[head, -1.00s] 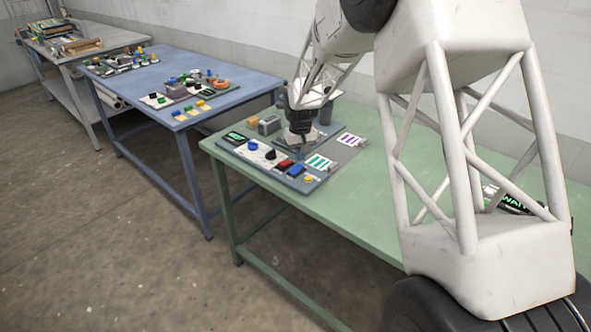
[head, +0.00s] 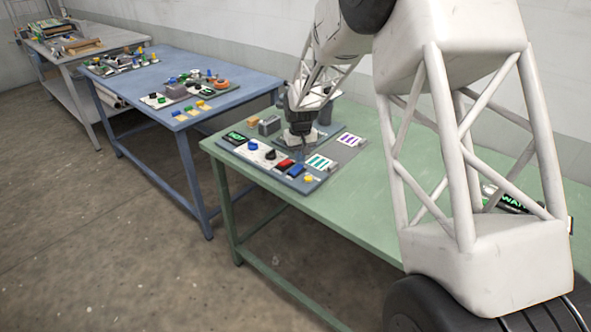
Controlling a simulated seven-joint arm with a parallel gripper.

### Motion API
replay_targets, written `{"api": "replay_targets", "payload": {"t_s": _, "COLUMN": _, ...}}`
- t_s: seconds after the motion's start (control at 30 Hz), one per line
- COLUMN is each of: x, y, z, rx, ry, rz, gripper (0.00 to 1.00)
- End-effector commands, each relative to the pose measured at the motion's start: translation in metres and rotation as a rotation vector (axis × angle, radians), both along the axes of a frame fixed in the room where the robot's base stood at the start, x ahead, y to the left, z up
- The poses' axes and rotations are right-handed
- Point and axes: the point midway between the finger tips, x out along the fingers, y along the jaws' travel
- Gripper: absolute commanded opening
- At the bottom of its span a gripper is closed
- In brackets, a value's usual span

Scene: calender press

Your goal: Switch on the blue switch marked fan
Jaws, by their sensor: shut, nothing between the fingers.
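A blue rocker-like switch (head: 295,170) sits on the front of the control panel on the green table, between a red switch (head: 284,164) and a small yellow knob (head: 308,178). A round blue knob (head: 252,145) is at the panel's left. Labels are too small to read, so I cannot tell which is marked fan. My gripper (head: 298,154) points down over the panel, just behind the red and blue switches, and is shut and empty. Its fingertips are small, and I cannot tell whether they touch anything.
A black knob (head: 270,154) and a small green-lit display (head: 235,137) share the panel. A grey block (head: 269,125) stands behind. The green table (head: 355,205) is bare in front of my arm. A blue table (head: 232,78) is further left.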

Motion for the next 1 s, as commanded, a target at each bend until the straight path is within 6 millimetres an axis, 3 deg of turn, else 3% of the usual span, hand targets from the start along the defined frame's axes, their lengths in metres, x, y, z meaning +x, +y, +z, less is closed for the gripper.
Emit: {"api": "replay_targets", "payload": {"t_s": 1.0, "x": 0.000, "y": 0.000, "z": -0.011, "rx": 0.000, "ry": 0.000, "rz": 0.000, "gripper": 0.00}}
